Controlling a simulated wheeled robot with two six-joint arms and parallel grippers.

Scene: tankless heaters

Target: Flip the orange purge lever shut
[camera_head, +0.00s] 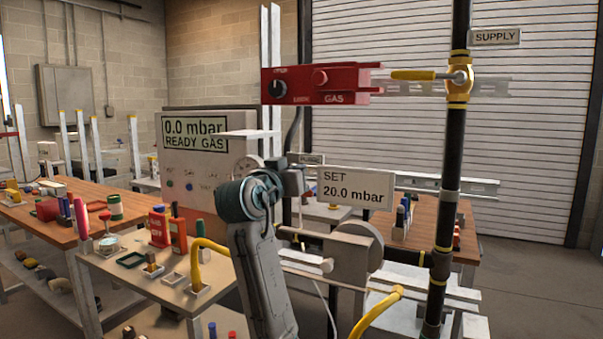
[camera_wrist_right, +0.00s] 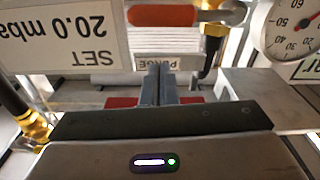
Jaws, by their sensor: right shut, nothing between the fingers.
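The orange purge lever (camera_wrist_right: 165,15) lies sideways across the top edge of the right wrist view. It joins a metal pivot on a brass valve (camera_wrist_right: 214,32) at its right. My right gripper (camera_wrist_right: 160,70) is shut and empty, its fingertips just below the lever in the picture with a visible gap to it. The PURGE sign (camera_wrist_right: 185,63) is partly hidden behind the fingers; this view looks upside down. In the head view the PURGE sign (camera_head: 312,160) shows beside my grey arm, and I cannot make out the lever there. My left gripper is not in view.
A SET 20.0 mbar sign (camera_head: 354,189) and a round gauge (camera_wrist_right: 293,28) are close to the right gripper. A red GAS box (camera_head: 345,97), a yellow supply handle (camera_head: 413,75) and a black pipe (camera_head: 452,145) stand right. A READY GAS panel (camera_head: 205,195) is left.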

